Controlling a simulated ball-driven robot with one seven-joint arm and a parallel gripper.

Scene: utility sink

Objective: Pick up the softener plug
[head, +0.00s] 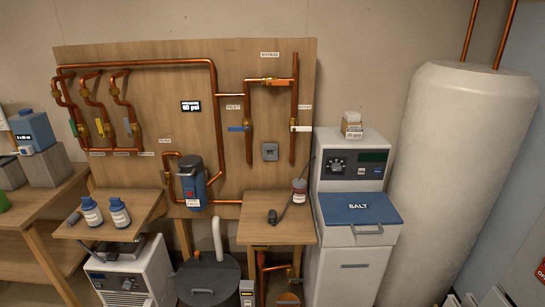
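A small dark plug (272,216) lies on the small wooden table (255,234) in the middle, left of the softener; I take it to be the softener plug. A dark cord (291,205) runs from it up toward the white softener (352,185) with the blue SALT lid (358,207). A grey wall socket (270,151) is on the wooden board above the table. My gripper is not in view.
Copper pipes and a blue filter (192,182) are on the board. Two blue-capped bottles (105,213) stand on the left shelf. A dark lidded tub (208,280) stands below left; a tall white tank (455,170) is at right.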

